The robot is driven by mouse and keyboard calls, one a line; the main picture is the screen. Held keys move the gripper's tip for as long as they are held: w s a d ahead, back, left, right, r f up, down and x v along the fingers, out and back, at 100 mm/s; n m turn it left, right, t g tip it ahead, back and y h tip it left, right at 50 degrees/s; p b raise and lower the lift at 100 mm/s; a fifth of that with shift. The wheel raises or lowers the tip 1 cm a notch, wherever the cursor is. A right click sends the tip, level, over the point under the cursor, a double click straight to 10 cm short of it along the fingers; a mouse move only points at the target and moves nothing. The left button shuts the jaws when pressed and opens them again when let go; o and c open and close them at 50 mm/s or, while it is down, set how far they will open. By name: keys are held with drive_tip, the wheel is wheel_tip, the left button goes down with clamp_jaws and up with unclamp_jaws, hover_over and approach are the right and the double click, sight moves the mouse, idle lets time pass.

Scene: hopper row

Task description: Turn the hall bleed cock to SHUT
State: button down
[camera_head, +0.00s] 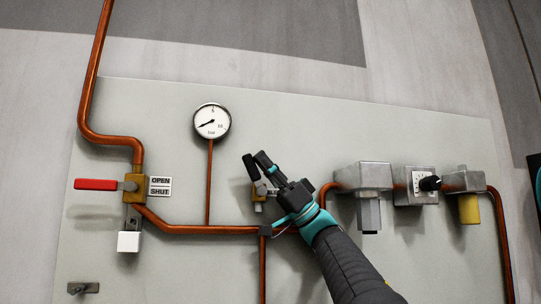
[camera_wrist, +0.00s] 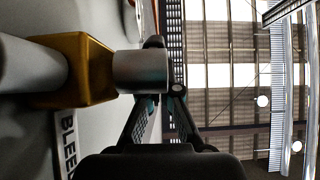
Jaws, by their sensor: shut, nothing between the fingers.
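The bleed cock shows in the head view as a small brass body (camera_head: 259,188) in the middle of the grey panel, with a black lever (camera_head: 250,167) pointing up and slightly left. My gripper (camera_head: 264,161) is shut and empty, just right of the lever; I cannot tell whether they touch. In the wrist view the brass body (camera_wrist: 82,70) and its grey metal stem (camera_wrist: 140,72) lie close in front of my gripper (camera_wrist: 158,65). A partly hidden label (camera_wrist: 69,145) beside the body reads "BLEE". The lever is hard to make out there.
A red-handled valve (camera_head: 96,184) with an OPEN/SHUT plate (camera_head: 160,186) is at left, its handle horizontal. A round gauge (camera_head: 212,121) is above the copper pipe (camera_head: 200,230). Grey metal boxes (camera_head: 362,176) stick out right of my arm.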

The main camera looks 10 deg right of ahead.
drive_tip(key=shift+a+r+h, duration=0.2)
drive_tip(key=shift+h, duration=0.2)
drive_tip(key=shift+a+f+p, duration=0.1)
drive_tip(key=shift+a+p, duration=0.45)
drive_tip(key=shift+p, duration=0.35)
drive_tip(key=shift+a+f+h+p, duration=0.25)
drive_tip(key=shift+h+p, duration=0.2)
drive_tip(key=shift+h, duration=0.25)
drive_tip(key=shift+f, duration=0.1)
